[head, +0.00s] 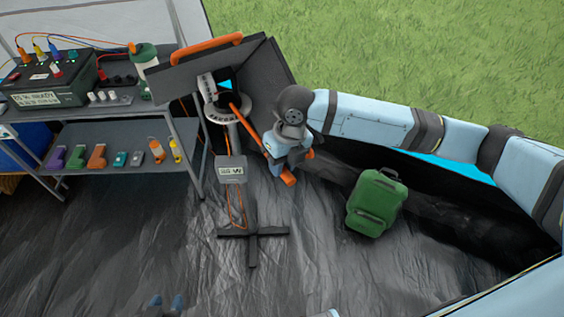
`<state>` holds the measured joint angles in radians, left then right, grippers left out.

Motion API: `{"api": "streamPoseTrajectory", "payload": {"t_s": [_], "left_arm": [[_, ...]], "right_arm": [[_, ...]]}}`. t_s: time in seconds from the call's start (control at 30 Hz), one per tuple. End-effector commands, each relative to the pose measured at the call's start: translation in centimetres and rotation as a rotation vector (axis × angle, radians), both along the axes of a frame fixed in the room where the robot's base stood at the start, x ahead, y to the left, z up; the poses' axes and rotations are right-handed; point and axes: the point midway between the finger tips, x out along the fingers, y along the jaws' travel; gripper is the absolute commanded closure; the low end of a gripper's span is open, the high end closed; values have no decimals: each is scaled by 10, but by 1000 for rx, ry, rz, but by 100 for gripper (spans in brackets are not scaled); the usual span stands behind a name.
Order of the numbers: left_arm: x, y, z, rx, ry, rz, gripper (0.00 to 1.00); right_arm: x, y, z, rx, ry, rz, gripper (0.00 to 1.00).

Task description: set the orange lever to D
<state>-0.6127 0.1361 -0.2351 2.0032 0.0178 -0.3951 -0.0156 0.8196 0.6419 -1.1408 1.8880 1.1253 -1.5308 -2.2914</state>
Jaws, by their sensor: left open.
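The orange lever (246,124) sticks out from a round dial plate (227,111) with printed marks, on top of a thin stand. It slants down to the right, and an orange end shows beyond my gripper. The letters on the dial are too small to read. My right gripper (288,160) is over the outer part of the lever and hides some of it. I cannot tell whether its fingers close on the lever. My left gripper (166,302) seems to be at the bottom edge, with only two small tips showing, apart and empty, far from the lever.
A dark hood with an orange bar (207,50) stands behind the dial. The stand has a labelled box (231,169) and a cross-shaped foot (252,233). A shelf unit (120,133) with tools is at left, a green backpack (376,202) at right. The lower floor is clear.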

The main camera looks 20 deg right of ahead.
Motion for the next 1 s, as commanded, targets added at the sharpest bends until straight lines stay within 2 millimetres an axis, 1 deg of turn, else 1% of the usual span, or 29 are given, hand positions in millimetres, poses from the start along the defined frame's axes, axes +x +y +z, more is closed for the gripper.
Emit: {"api": "streamPoseTrajectory", "payload": {"t_s": [0.13, 0.27, 0.37, 0.47, 0.6, 0.8, 1.0], "left_arm": [[0, 0, 2, 0, 0, 0, 57], [0, 0, 8, 2, -5, -1, 57], [0, 0, 15, 6, -9, -3, 57], [-1, 1, 20, 10, -6, -4, 57], [-2, 1, 31, 10, -1, -4, 57], [-2, 1, 46, 10, -5, -5, 57], [-1, 1, 55, 9, -10, -5, 57]], "right_arm": [[-1, 2, 1, 1, 0, -5, 100], [-3, 11, 2, 2, 2, -33, 100], [-6, 25, 4, 2, 3, -76, 100], [-8, 43, 5, 2, 3, -135, 100], [-10, 73, 6, 4, 2, -233, 100], [-7, 112, 5, 4, 2, -365, 100], [-2, 139, 3, 3, 0, -461, 100]]}}
